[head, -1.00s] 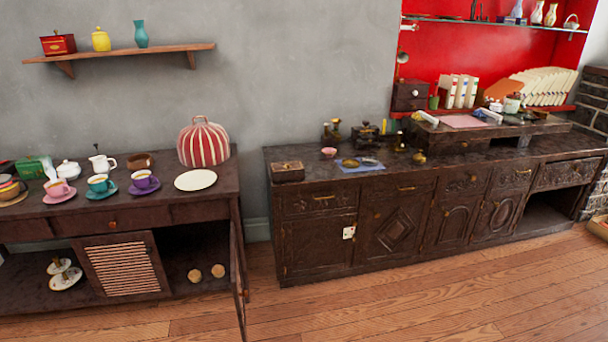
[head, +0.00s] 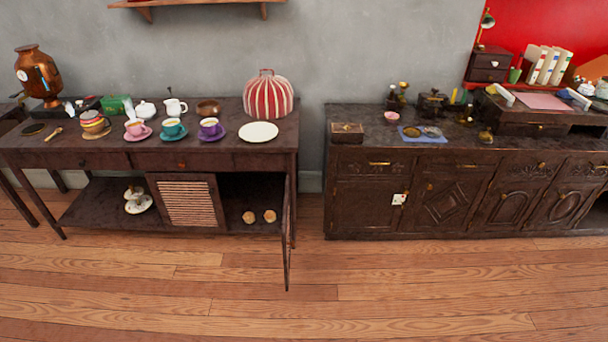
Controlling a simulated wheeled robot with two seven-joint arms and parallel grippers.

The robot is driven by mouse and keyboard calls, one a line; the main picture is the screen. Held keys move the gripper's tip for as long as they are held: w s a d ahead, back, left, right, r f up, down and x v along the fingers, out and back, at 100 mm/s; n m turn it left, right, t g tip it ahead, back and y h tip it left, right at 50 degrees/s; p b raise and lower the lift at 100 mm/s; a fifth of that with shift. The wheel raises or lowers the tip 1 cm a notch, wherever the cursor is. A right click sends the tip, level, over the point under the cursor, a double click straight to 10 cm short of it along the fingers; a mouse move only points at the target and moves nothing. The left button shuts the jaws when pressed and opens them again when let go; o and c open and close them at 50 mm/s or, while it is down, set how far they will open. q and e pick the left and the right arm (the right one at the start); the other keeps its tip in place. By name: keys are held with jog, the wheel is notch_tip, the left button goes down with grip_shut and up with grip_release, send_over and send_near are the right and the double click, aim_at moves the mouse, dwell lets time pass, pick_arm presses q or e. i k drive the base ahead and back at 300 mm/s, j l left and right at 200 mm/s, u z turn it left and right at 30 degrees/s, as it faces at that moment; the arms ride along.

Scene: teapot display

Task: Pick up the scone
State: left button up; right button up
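Two small round tan things that look like scones, a left one (head: 249,217) and a right one (head: 269,216), sit side by side on the lower shelf of the left sideboard (head: 215,145). They are in the open compartment at its right end. The open door (head: 288,232) of that compartment stands out toward me, to the right of them. Neither of my grippers is in view.
A white plate (head: 258,132) lies on the sideboard top below a red-striped cozy (head: 268,97). Several cups on saucers and a copper urn (head: 38,76) stand further left. A dark cabinet (head: 430,190) is at right. The wooden floor (head: 300,310) in front is clear.

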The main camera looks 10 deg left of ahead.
aim_at(270, 215)
jog(key=i+l+u, duration=0.15)
jog(key=l+u, duration=0.65)
jog(key=l, duration=0.15)
jog(key=i+j+z, duration=0.3)
